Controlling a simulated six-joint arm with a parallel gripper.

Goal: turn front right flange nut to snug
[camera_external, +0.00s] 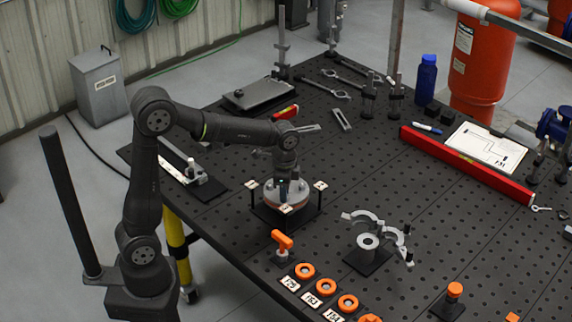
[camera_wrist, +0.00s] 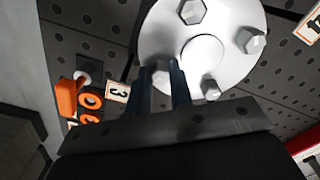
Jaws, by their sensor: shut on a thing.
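The round flange (camera_external: 270,196) sits on a dark stand on the perforated table, with small white tags on posts around it. In the wrist view the pale flange disc (camera_wrist: 160,38) has a round raised centre and hex nuts around it. Three nuts show clear of the fingers: an upper nut (camera_wrist: 192,11), a right nut (camera_wrist: 250,40) and a lower nut (camera_wrist: 211,89). My gripper (camera_wrist: 163,72) is shut on another flange nut (camera_wrist: 160,73), partly hidden between its dark fingers. In the external view my gripper (camera_external: 284,188) points down over the flange.
An orange-handled valve (camera_external: 282,241) and several orange rings (camera_external: 305,270) with number tags stand near the front edge. A grey clamp fixture (camera_external: 368,242) is to the right. A red level (camera_external: 465,165) and a clipboard (camera_external: 485,148) lie farther back.

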